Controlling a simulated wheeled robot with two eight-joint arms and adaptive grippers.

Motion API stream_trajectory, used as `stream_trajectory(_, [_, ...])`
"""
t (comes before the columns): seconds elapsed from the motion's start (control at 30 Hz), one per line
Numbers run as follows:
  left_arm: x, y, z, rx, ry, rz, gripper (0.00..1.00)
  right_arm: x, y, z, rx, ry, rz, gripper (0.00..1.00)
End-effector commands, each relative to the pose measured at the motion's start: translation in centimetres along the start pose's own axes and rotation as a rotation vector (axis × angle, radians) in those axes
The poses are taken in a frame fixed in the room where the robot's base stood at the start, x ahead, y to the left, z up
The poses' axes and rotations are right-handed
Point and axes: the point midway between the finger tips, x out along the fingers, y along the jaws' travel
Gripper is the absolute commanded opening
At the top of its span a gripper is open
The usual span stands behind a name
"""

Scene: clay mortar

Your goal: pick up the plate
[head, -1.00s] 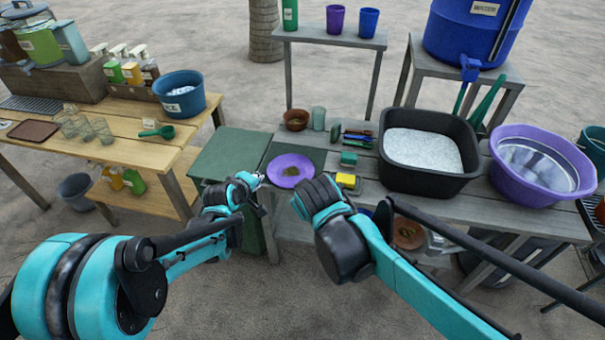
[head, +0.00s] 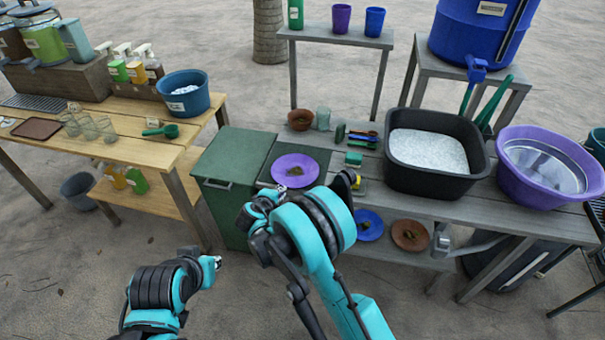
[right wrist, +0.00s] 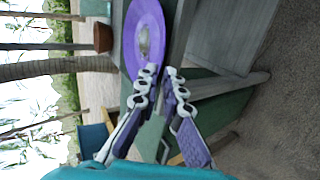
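The purple plate (head: 290,162) lies on the near left end of the grey bench, with a small greenish-brown patch of food scraps or dirt on it. It also shows in the right wrist view (right wrist: 137,22), just beyond the fingertips. My right gripper (head: 262,202) is in front of the plate's near edge. In the right wrist view my right gripper (right wrist: 161,72) has its fingertips a little apart, with nothing seen held between them. My left gripper (head: 216,262) is low at the front, away from the bench; its fingers are too small to read.
A green bin (head: 228,185) stands left of the plate. A blue plate (head: 372,232) and a brown plate (head: 411,242) lie on the lower shelf. A black tub (head: 430,180) and a purple basin (head: 555,205) stand to the right. A brown bowl (head: 300,119) is behind.

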Motion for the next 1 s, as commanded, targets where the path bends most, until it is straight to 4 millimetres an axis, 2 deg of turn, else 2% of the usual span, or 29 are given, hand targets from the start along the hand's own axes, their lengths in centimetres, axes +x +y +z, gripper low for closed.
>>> stream_trajectory(0.37, [1.4,-0.1,1.1,0.003,-0.001,-0.001,0.07,3.9,-0.4,-0.1,-0.002,-0.001,0.002,0.07])
stream_trajectory(0.6, [2.9,0.0,2.2,0.002,-0.001,-0.001,0.07,7.5,-0.5,-0.2,-0.001,-0.001,0.002,0.07])
stream_trajectory(0.87, [2.8,0.0,2.1,0.002,0.0,-0.001,0.07,7.8,-0.2,-0.2,-0.002,0.0,0.001,0.07])
stream_trajectory(0.9, [2.8,0.0,2.1,0.002,0.0,-0.001,0.07,7.8,-0.2,-0.2,-0.002,0.0,0.001,0.0])
stream_trajectory(1.0, [2.8,0.0,2.1,0.002,0.0,-0.001,0.07,7.7,-0.2,-0.2,-0.002,0.0,0.001,0.0])
